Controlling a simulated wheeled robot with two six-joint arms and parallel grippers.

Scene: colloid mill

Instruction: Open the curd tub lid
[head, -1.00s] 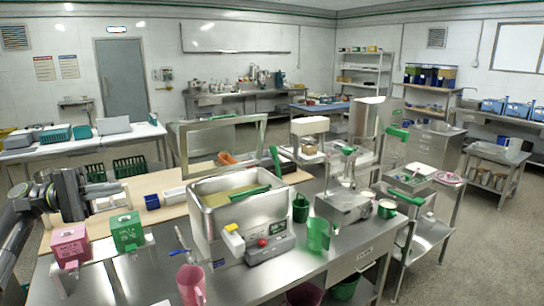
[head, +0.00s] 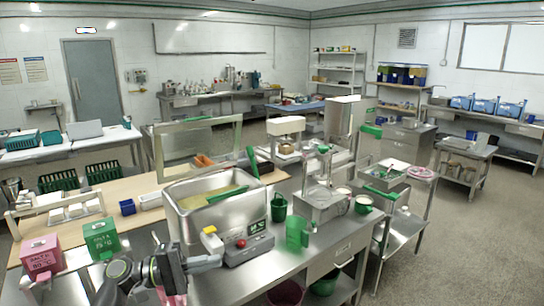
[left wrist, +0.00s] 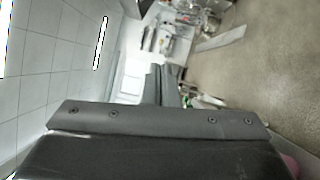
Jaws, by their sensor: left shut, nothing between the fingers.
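A rectangular steel tub (head: 184,226) with pale contents (head: 225,190) stands on the steel table, a green-handled tool (head: 228,194) lying across its top. A clear panel in a metal frame (head: 160,153) stands upright behind it; I cannot tell whether this is the tub's lid. My left gripper (head: 218,262) is shut and empty, low in front of the tub near the control box. It also shows in the left wrist view (left wrist: 166,72), pointing away from the camera, with no tub clearly visible there. My right gripper is not in view.
A control box (head: 250,249) with a red button and a yellow-topped part stands before the tub. A green jug (head: 297,234) and a steel machine (head: 322,207) are to the right. Pink (head: 42,257) and green (head: 101,239) boxes stand left. Open floor lies at right.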

